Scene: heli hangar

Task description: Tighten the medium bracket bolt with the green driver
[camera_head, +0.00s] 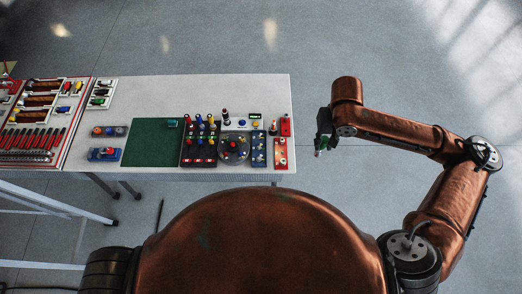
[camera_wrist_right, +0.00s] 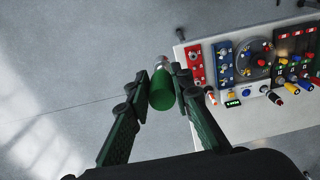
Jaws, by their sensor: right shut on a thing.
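My right gripper (camera_head: 322,145) hangs off the table's right end, over the floor. In the right wrist view the right gripper (camera_wrist_right: 164,82) is shut on the green driver (camera_wrist_right: 161,94), whose green handle sits between the fingers with a metallic end beyond it. The driver is clear of the table. A red panel (camera_head: 281,153) with small fittings lies at the table's right edge and also shows in the wrist view (camera_wrist_right: 195,65). A blue panel (camera_head: 259,150) with several fittings lies beside it. I cannot tell which fitting is the medium bracket bolt. My left gripper is not in view.
The white table (camera_head: 230,88) carries a round dial plate (camera_head: 233,150), a dark rack of coloured handles (camera_head: 199,150), a green mat (camera_head: 150,145) and a small lit display (camera_wrist_right: 233,103). A red-edged tool tray (camera_head: 72,125) lies left. The floor right of the table is clear.

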